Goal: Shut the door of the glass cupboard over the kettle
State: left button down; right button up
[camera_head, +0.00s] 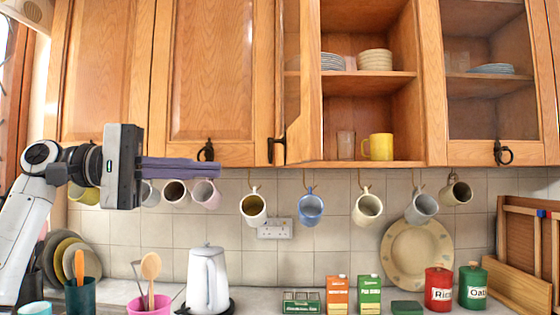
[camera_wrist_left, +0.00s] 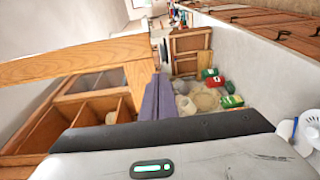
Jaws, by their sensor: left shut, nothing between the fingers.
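The cupboard with its door open (camera_head: 303,80) stands in the upper middle. The wooden-framed door shows nearly edge-on, swung out from the cupboard's left side, its dark handle (camera_head: 277,148) low on its left edge. Plates (camera_head: 375,60) and a yellow mug (camera_head: 378,147) are inside. My left gripper (camera_head: 218,168) is shut and empty, its purple fingers pointing right, left of the door and apart from it in the picture. The fingers also show in the wrist view (camera_wrist_left: 157,98). The white kettle (camera_head: 207,280) stands on the counter below. My right gripper is not in view.
Several mugs hang in a row under the cupboards, including a blue one (camera_head: 311,206). Closed wooden doors (camera_head: 210,70) are on the left, and a closed glass door (camera_head: 490,105) is on the right. Utensil pots (camera_head: 80,297), cartons (camera_head: 369,294) and tins (camera_head: 438,289) stand on the counter.

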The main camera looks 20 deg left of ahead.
pick_arm(q)
jog(key=s+r, duration=0.2)
jog(key=p, duration=0.2)
send_near(303, 154)
jog(key=shift+g+h, duration=0.3)
jog(key=shift+h, duration=0.1)
jog(key=x, duration=0.5)
jog(key=shift+w+d+f, duration=0.1)
jog(key=shift+w+d, duration=0.1)
jog(key=shift+w, duration=0.15)
jog(key=shift+w+d+f, duration=0.1)
jog(key=shift+w+d, duration=0.1)
jog(key=shift+d, duration=0.15)
jog(key=shift+d, duration=0.1)
